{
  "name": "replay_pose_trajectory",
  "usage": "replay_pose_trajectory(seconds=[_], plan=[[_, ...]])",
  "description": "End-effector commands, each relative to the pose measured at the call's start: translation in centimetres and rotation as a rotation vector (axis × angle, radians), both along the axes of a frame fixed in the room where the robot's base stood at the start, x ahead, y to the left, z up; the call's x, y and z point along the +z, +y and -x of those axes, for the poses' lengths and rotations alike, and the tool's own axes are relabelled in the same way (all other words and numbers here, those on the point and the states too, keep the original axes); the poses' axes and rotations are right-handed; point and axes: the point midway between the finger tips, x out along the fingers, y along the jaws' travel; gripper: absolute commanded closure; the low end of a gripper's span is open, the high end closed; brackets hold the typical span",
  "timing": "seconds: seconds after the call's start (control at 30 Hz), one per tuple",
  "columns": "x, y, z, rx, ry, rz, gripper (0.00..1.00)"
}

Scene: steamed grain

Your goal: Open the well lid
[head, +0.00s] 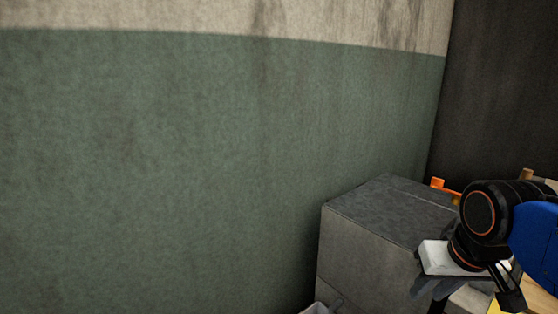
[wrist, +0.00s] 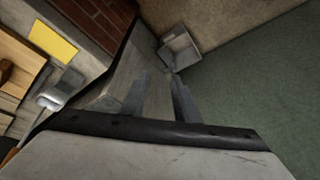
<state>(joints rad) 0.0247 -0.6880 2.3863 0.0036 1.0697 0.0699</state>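No well lid can be picked out for certain in either view. A large grey box-like block (head: 365,240) with a flat, darker top stands against the wall at the lower right of the head view. I cannot tell whether its top is a lid. My gripper (wrist: 160,80) shows two grey fingers with a gap between them in the wrist view, open and empty. In the head view my arm reaches in from the right, and my gripper is near the right side of the block, partly hidden by my wrist.
A green and off-white wall (head: 180,170) fills most of the head view. A small orange object (head: 444,186) shows behind the block. A pale open container (wrist: 180,48) lies beyond my fingers. A wooden surface and a yellow sheet (wrist: 53,42) are at the left.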

Motion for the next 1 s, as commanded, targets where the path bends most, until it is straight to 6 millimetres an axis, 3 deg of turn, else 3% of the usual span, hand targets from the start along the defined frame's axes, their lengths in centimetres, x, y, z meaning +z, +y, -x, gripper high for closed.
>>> replay_pose_trajectory(seconds=[0.1, 0.2, 0.53, 0.67, 1.0], plan=[[-3.4, 0.4, 2.0, 0.053, -0.022, 0.018, 0.72], [-5.0, 0.5, 2.9, 0.080, -0.034, 0.027, 0.72], [-5.6, 0.5, 3.1, 0.090, -0.039, 0.032, 0.72], [-4.2, 0.1, 1.8, 0.055, -0.024, 0.020, 0.72], [3.2, -3.4, -6.3, -0.152, 0.054, -0.057, 0.72]])
